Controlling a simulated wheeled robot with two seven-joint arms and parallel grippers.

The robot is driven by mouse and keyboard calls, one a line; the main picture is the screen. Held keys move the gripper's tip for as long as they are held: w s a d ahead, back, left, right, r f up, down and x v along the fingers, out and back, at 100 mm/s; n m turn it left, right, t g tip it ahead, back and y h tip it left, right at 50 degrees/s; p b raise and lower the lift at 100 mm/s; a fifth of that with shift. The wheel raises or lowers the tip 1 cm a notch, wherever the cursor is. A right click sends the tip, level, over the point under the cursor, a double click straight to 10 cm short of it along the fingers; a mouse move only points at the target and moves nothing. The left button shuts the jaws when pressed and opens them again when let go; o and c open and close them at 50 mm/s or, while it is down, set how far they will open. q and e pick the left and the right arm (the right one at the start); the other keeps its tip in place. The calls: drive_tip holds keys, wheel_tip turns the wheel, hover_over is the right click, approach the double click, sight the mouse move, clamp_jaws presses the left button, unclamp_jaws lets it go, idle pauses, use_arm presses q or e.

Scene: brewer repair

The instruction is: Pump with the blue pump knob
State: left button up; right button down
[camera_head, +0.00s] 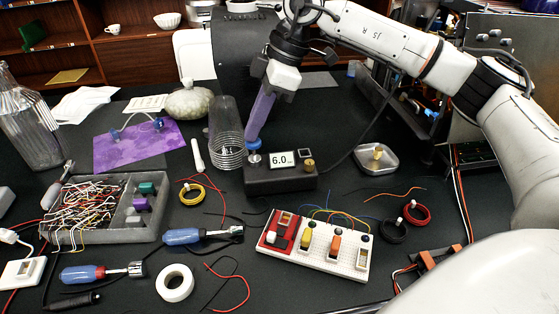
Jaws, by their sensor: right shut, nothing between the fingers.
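The blue pump knob (254,160) is on the left end of a dark box (280,180) with a display reading 6.0. My right gripper (253,137) reaches down from above with its purple fingers shut and nothing between them. Its fingertips are just above or touching the blue knob; I cannot tell which. A brass knob (309,165) is on the right end of the box. A clear ribbed glass chamber (227,135) stands just left of the box. My left gripper is not in view.
A breadboard (340,260) with coloured switches is in front of the box. A parts tray (155,222) full of wires, screwdrivers (185,237) and a white tape roll (175,282) lie left. A grey dish (390,160) is at right. A tall glass bottle (30,140) stands far left.

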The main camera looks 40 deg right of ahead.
drive_tip(key=shift+f+b, duration=0.75)
drive_tip(key=shift+f, duration=0.75)
drive_tip(key=shift+r+p, duration=1.2)
drive_tip(key=shift+r, duration=0.85)
drive_tip(key=shift+f, duration=0.1)
drive_tip(key=shift+f+b, duration=1.1)
drive_tip(key=shift+f, duration=0.8)
drive_tip(key=shift+r+p, duration=1.15)
drive_tip(key=shift+r, duration=0.8)
